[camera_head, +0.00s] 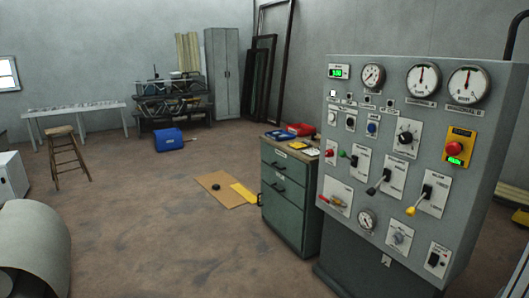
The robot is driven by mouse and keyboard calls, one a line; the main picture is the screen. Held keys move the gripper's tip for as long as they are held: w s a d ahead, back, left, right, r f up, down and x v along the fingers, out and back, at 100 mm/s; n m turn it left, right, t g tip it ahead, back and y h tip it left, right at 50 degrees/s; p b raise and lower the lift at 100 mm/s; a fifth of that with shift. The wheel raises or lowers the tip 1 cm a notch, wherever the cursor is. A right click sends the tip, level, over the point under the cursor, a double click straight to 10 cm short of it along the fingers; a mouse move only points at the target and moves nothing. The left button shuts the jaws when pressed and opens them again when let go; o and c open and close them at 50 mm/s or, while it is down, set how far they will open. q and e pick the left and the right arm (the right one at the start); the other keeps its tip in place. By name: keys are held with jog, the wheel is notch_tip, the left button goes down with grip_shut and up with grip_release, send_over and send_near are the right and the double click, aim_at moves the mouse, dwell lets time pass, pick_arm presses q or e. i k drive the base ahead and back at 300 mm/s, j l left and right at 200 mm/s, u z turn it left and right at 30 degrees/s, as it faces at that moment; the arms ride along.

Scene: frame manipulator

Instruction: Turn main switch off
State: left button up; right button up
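A grey control panel (345,115) stands at the right, tilted in the view. It carries several switches, and their labels are too small to read, so I cannot tell which is the main switch. A plate at the lower left has a red-handled switch (335,201). A black rocker switch (437,260) sits at the lower right. Three levers have a green knob (343,153), a black knob (371,190) and a yellow knob (410,211). A red button (454,149) on a yellow plate is at the right, with a lit green display below. Neither gripper is in view.
A green drawer cabinet (283,205) stands just left of the panel, with small trays on top. A large pale cylinder (30,240) is at the lower left. A stool (64,135), a blue box (168,139) and a cardboard sheet (220,188) are farther back. Mid-floor is mostly open.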

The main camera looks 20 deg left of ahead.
aim_at(329, 153)
jog(key=u, duration=0.25)
jog(key=i+j, duration=0.25)
jog(key=i, duration=0.25)
jog(key=i+j, duration=0.25)
jog(key=i, duration=0.3)
jog(key=i+j+u, duration=0.1)
jog(key=i+j, duration=0.15)
jog(key=i, duration=0.25)
jog(key=i+j, duration=0.2)
jog(key=i, duration=0.3)
